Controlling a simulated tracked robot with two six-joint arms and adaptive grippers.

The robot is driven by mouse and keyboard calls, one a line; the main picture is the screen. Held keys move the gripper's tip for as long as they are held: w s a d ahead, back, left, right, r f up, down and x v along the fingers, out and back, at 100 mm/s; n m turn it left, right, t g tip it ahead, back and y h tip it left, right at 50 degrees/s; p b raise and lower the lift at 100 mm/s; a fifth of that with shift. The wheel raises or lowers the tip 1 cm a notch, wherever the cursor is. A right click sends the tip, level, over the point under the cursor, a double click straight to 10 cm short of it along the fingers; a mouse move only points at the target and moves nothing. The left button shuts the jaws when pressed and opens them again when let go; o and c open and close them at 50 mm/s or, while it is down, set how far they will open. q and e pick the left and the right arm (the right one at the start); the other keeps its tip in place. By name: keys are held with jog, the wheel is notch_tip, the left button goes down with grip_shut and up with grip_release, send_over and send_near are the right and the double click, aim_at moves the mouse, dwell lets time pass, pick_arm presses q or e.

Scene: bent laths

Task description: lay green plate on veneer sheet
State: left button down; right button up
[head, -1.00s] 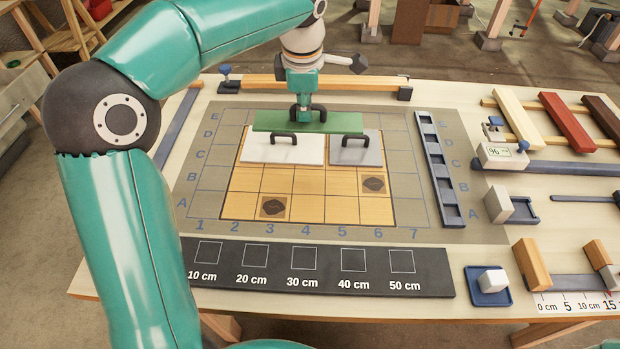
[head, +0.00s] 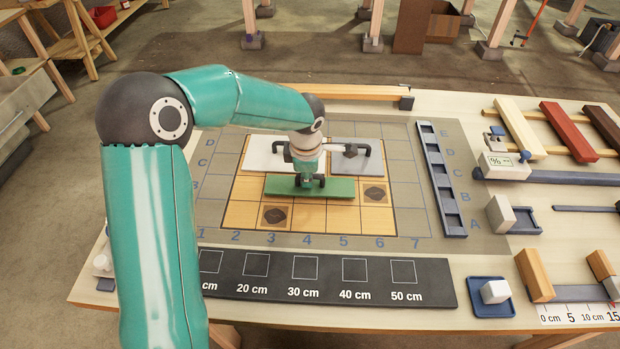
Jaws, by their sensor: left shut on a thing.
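The green plate (head: 341,189) lies level over the middle of the veneer sheet (head: 335,218), a light wooden sheet with square cells and two dark knots. My left gripper (head: 309,183) is shut on the green plate's handle, which it mostly hides. I cannot tell whether the plate touches the sheet or is just above it. A white plate (head: 262,157) and a grey plate (head: 358,160) cover the far part of the sheet. My right gripper is not in view.
A black strip (head: 330,292) with cm marks lies in front of the mat. A slotted dark rail (head: 437,180) stands right of it. Coloured laths (head: 568,132) rest on a rack at the right. The sheet's front row is free of plates.

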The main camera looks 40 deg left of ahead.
aim_at(307, 192)
pick_arm(q)
jog(key=shift+f, duration=0.4)
jog(key=shift+f, duration=0.1)
jog(key=c, duration=1.2)
grip_release()
notch_tip(307, 192, up, 12)
jog(key=s+d, duration=0.1)
jog(key=s, duration=0.1)
jog(key=shift+b, duration=0.3)
